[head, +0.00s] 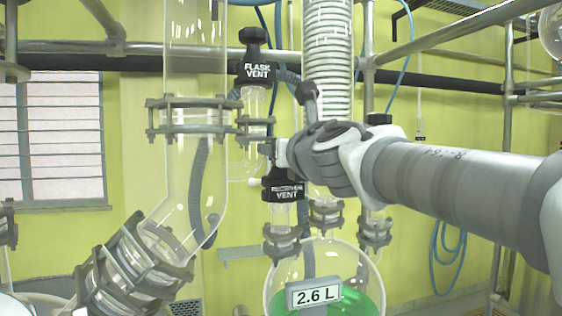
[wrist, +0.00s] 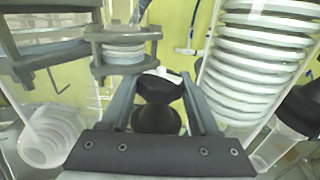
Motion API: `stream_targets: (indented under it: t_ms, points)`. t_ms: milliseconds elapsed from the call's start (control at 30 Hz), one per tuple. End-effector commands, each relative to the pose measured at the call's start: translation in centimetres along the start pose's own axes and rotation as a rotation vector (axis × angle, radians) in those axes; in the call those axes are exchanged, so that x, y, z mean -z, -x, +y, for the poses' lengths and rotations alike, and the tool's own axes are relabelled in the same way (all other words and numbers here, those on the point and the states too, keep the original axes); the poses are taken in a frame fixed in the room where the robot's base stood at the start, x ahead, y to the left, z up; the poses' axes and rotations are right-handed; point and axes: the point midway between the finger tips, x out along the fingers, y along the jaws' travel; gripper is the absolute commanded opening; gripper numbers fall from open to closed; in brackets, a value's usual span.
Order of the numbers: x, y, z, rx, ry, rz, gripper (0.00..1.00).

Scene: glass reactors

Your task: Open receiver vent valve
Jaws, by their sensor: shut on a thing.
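The receiver vent valve (head: 283,190) has a black handle lettered "VENT", with the upper word partly hard to read. It sits above the receiver flask (head: 370,275), which holds green liquid and bears a "2.6 L" label. My gripper (head: 278,160) reaches in from the right and is at the top of this valve. In the wrist view the black handle (wrist: 158,88) lies between the two fingers of my gripper (wrist: 160,82), which are shut on it. How far the valve is turned cannot be told.
The flask vent valve (head: 256,65) stands above and left. A coiled glass condenser (head: 327,45) rises just behind my gripper, and it shows close on the right in the wrist view (wrist: 255,60). A wide glass pipe (head: 195,70) with metal clamps is at left. Metal rails (head: 440,35) cross behind.

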Motion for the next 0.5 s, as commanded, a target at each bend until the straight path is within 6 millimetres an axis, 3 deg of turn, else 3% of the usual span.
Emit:
stream_targets:
  t_ms: [267,300,367,500]
  points:
    - [-0.14,0.01,-0.01,-0.001,0.003,-0.001,0.06]
    - [-0.14,0.01,-0.01,-0.001,0.003,-0.001,0.63]
    - [-0.13,0.01,-0.01,-0.001,0.003,-0.001,0.74]
    - [-0.08,0.01,0.0,-0.001,0.003,0.0,0.74]
